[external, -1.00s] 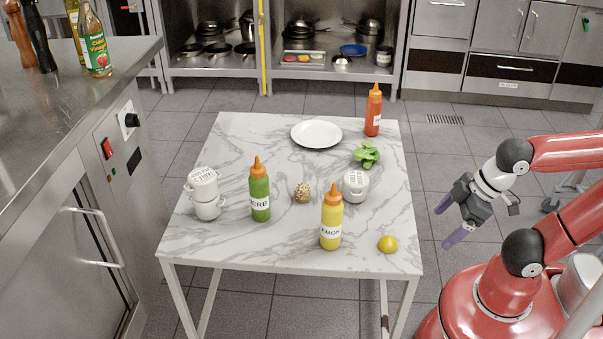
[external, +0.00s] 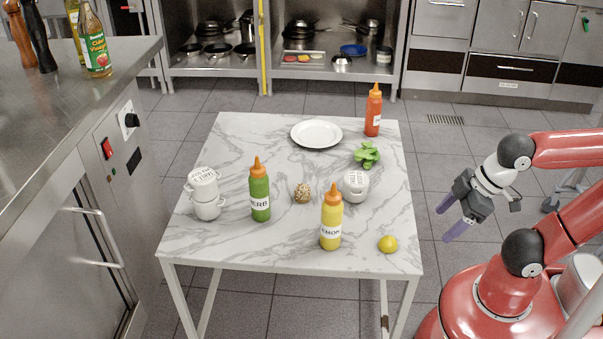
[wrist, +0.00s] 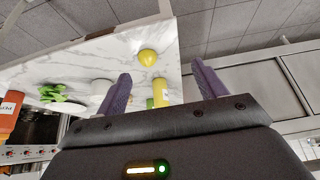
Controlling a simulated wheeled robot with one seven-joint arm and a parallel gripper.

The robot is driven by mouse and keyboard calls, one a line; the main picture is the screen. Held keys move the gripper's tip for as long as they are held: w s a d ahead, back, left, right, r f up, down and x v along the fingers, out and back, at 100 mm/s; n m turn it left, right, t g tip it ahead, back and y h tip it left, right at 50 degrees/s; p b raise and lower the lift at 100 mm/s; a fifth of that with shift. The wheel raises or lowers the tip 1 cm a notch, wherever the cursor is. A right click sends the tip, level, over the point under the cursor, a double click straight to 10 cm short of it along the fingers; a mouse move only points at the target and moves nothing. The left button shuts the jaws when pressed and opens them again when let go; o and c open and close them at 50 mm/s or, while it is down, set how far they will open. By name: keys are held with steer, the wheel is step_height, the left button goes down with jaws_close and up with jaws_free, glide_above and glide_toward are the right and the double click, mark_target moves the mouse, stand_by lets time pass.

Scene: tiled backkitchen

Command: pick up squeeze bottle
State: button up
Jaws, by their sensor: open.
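Three squeeze bottles stand upright on the marble table: a green one (external: 260,192) at centre left, a yellow one (external: 331,218) near the front edge, and a red one (external: 373,112) at the back right corner. All have orange caps. My gripper (external: 452,220) is open and empty, to the right of the table and apart from every bottle. In the wrist view its purple fingers (wrist: 162,86) are spread. There the yellow bottle (wrist: 160,92) shows partly between them, and the red bottle (wrist: 10,112) is at the left edge.
A steel counter (external: 110,60) stands left.

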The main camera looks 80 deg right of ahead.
steer(key=w+a+r+m+t+y+b, duration=0.1)
steer(key=w+a+m+t+y+b, duration=0.45)
steer(key=w+m+b, duration=0.7)
steer(key=w+d+r+m+t+b, duration=0.1)
steer(key=w+d+m+t, duration=0.3)
steer(key=m, duration=0.6)
steer(key=w+d+r+m+t+b, duration=0.1)
steer(key=w+d+m+t, duration=0.15)
steer(key=d+m, duration=0.6)
steer(key=m, duration=0.2)
glide_toward(323, 217)
steer(key=shift+w+a+f+h, duration=0.1)
steer(key=shift+w+h, duration=0.15)
steer(key=shift+w, duration=0.2)
steer(key=shift+w+a+f+h, duration=0.1)
steer(key=shift+w+a+h, duration=0.1)
steer(key=shift+w, duration=0.25)
steer(key=shift+w+f, duration=0.2)
steer(key=shift+f, duration=0.05)
steer(key=x, duration=0.7)
steer(key=shift+w+d+f, duration=0.1)
steer(key=shift+w+d, duration=0.05)
steer(key=shift+w, duration=0.15)
steer(key=c, duration=1.1)
steer(key=shift+c, duration=0.4)
